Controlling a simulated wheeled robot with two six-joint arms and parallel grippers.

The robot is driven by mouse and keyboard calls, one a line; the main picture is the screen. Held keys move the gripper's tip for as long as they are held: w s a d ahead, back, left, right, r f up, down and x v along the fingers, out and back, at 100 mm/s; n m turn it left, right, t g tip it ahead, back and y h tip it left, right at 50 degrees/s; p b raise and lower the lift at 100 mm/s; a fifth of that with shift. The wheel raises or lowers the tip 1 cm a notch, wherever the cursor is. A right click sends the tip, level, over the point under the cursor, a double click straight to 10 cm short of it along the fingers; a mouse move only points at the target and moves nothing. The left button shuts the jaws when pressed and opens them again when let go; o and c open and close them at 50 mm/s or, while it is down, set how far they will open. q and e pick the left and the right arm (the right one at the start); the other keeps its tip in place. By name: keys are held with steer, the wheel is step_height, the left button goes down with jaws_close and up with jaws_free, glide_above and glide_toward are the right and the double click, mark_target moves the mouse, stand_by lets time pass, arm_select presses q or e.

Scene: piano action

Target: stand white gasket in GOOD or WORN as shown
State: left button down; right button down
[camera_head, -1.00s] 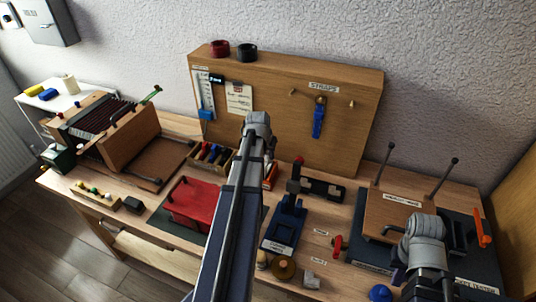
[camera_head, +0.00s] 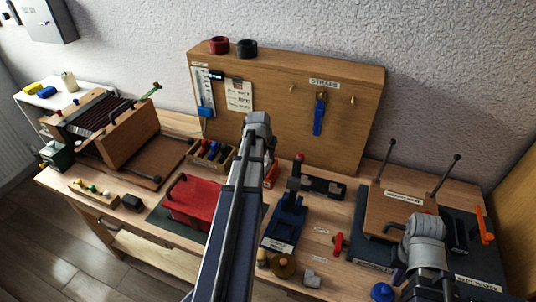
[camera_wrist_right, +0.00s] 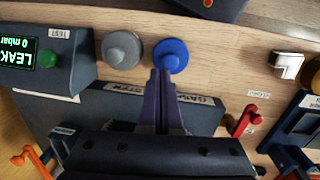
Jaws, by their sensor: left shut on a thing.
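I cannot make out a white gasket for certain. My left arm crosses the middle of the head view, and its gripper is hidden behind the arm. My right gripper (camera_wrist_right: 160,76) shows as two dark purple fingers close together in the right wrist view, with nothing visible between them. Its tips are near a blue knob (camera_wrist_right: 171,55) on the bench, which also shows in the head view (camera_head: 382,291). A grey knob (camera_wrist_right: 122,49) is beside it. I cannot read GOOD or WORN on any label.
A leak tester (camera_wrist_right: 60,50) reads 0 mbar. A red handle (camera_wrist_right: 244,121) and a white angled fitting (camera_wrist_right: 287,65) are near the right gripper. A wooden lid (camera_head: 398,210), a red tray (camera_head: 193,203) and a blue fixture (camera_head: 285,225) stand on the bench. A strap board (camera_head: 345,125) rises behind.

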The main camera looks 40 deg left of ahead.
arm_select(q)
steer(key=shift+f+b, duration=0.65)
arm_select(e)
steer(key=shift+f, duration=0.65)
arm_select(q)
steer(key=shift+c, duration=2.3)
jaws_free()
steer(key=shift+r, duration=0.15)
arm_select(e)
steer(key=shift+r, duration=0.15)
arm_select(q)
step_height(320, 180, up, 7)
steer(key=p, duration=0.7)
steer(key=shift+r+p, duration=0.2)
steer(key=shift+p, duration=0.15)
arm_select(e)
step_height(320, 180, up, 7)
arm_select(q)
steer(key=shift+f, duration=0.1)
arm_select(e)
steer(key=shift+r, duration=0.1)
